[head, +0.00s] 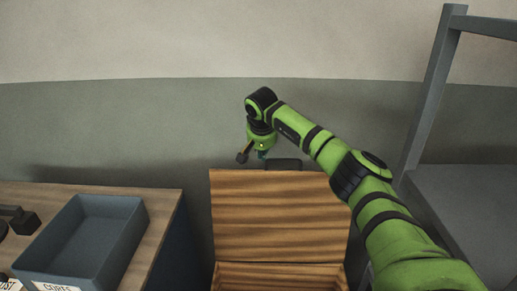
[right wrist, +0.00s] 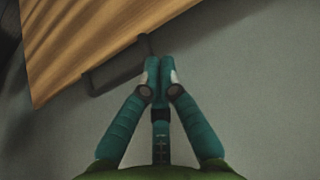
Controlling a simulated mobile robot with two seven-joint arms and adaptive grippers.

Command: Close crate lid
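The wooden crate (head: 280,276) stands low at the bottom middle of the head view. Its striped lid (head: 280,215) is open and stands up behind the crate's opening. A dark handle (head: 284,164) sits at the lid's top edge. My right gripper (head: 262,153) is up by that edge, just left of the handle. In the right wrist view the teal fingertips (right wrist: 160,64) are together beside one end of the handle (right wrist: 115,72), with nothing visible between them. Whether they touch the handle I cannot tell. My left gripper is out of view.
A wooden table (head: 160,200) on the left bears a blue-grey tray (head: 100,215) with a label and some dark objects (head: 18,220). A grey metal frame (head: 428,100) with a shelf stands at right. A wall is behind the lid.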

